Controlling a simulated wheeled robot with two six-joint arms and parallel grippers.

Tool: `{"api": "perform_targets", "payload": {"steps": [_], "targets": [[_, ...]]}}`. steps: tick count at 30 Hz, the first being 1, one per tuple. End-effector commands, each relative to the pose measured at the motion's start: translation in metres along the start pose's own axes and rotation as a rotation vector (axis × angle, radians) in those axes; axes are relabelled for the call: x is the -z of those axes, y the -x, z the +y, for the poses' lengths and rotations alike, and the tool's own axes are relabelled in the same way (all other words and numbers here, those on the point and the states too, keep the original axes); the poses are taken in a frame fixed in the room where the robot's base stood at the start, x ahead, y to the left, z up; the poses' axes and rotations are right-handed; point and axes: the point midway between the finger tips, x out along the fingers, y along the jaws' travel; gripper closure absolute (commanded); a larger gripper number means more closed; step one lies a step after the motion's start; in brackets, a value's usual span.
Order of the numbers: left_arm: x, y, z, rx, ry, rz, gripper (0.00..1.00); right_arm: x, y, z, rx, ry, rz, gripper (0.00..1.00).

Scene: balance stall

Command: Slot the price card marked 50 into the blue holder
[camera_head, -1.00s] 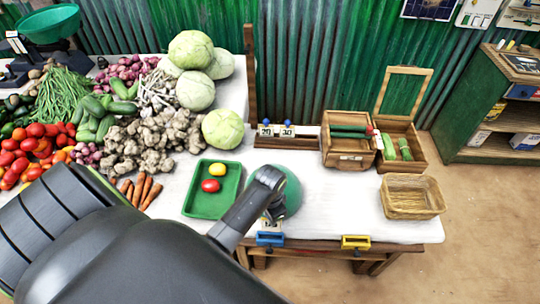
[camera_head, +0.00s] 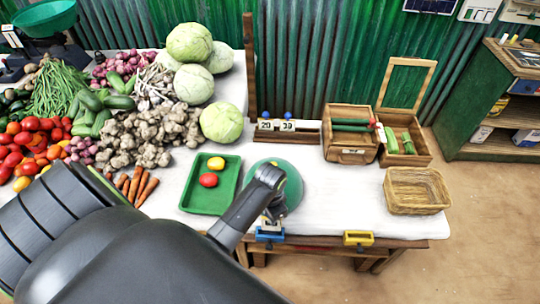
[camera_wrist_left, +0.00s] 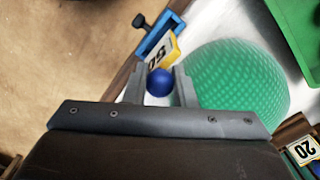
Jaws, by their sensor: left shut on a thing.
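The price card marked 50 (camera_wrist_left: 157,60) is white with a yellow edge and a round blue knob (camera_wrist_left: 159,83). My left gripper (camera_wrist_left: 158,88) is shut on this knob, one finger on each side. In the head view the left gripper (camera_head: 270,222) is low at the table's front edge, directly over the blue holder (camera_head: 269,237). The blue holder (camera_wrist_left: 157,36) also shows in the wrist view, right against the card's far edge. I cannot tell whether the card's lower edge sits inside the slot. My right gripper is not in view.
A green domed thing (camera_head: 292,192) stands close beside the left gripper. A yellow holder (camera_head: 357,238) is on the front edge to the right. A wicker basket (camera_head: 416,192) is at right.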

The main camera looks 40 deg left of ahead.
Motion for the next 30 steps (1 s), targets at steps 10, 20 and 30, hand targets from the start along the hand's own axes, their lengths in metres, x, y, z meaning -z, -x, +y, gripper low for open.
{"api": "perform_targets", "payload": {"steps": [10,20,30], "targets": [[0.000,0.000,0.000,0.000,0.000,0.000,1.00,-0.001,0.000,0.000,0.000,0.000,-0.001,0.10],[-0.001,-0.007,0.000,0.001,0.004,-0.002,1.00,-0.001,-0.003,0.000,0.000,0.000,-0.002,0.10],[-0.003,-0.024,0.001,0.004,0.015,-0.004,1.00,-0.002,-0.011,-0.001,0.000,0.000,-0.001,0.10]]}}
